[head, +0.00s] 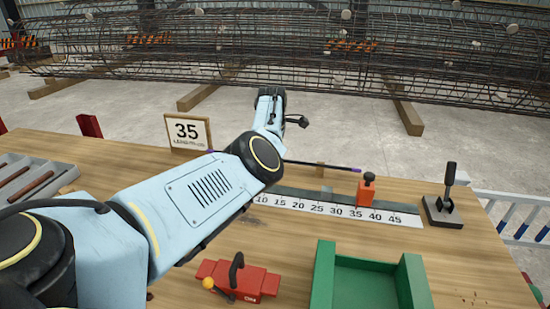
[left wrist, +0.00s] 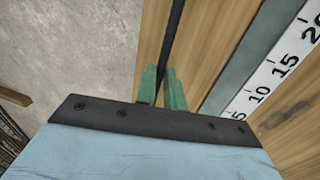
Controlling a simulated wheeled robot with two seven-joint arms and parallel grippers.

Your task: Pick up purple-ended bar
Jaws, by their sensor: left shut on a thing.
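The purple-ended bar (head: 325,166) is thin and dark. My right gripper is not in view.
The ruler (head: 330,211) has an orange stop (head: 366,190) near 40. A black lever (head: 446,203) stands right. A red tool (head: 240,281) and a green tray (head: 325,270) are in front. The rebar cage is beyond.

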